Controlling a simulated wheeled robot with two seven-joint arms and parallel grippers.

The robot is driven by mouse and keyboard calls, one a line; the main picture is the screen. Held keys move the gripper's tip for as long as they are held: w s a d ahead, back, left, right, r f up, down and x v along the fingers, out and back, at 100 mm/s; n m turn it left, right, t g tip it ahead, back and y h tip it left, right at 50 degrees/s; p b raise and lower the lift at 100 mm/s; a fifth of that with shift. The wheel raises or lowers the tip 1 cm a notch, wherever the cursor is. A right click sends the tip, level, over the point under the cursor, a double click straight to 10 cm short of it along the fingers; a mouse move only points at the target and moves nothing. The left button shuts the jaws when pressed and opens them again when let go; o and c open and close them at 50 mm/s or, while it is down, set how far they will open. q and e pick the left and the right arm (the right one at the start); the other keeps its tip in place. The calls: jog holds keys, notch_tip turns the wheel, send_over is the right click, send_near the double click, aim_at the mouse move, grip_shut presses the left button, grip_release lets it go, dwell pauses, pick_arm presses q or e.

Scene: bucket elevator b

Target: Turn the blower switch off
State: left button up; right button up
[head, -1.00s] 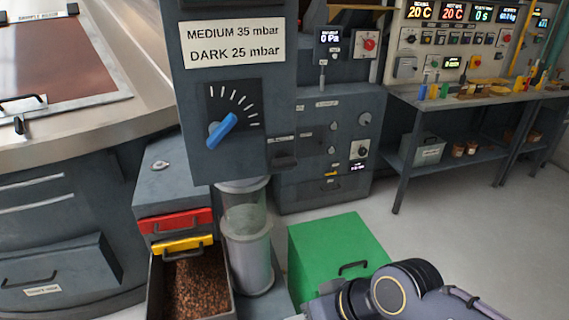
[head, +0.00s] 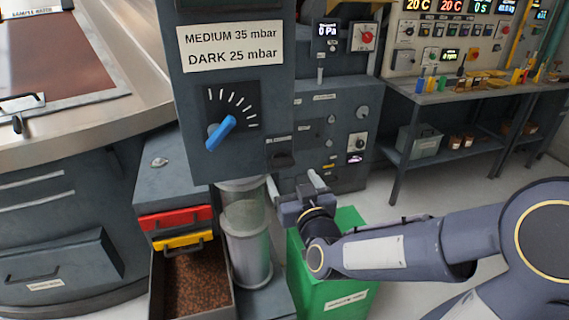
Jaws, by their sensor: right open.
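A blue pointer knob (head: 220,133) sits on a dial with white tick marks on the grey cabinet front, its blue end pointing down-left. Lower on that unit is a small dark knob on a pale plate (head: 357,143). My right gripper (head: 310,184) is open and empty, in front of the unit's lower part and above the green box. My left gripper is out of view.
A green box (head: 340,294) stands below my right arm. An open drawer of brown beans (head: 200,282) and a clear cylinder (head: 246,235) are left of it. A workbench (head: 455,96) stands at the right. The floor between is clear.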

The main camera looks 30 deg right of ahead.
aim_at(284, 165)
jog(key=p+x, duration=0.1)
jog(key=x, duration=0.6)
jog(key=c, duration=1)
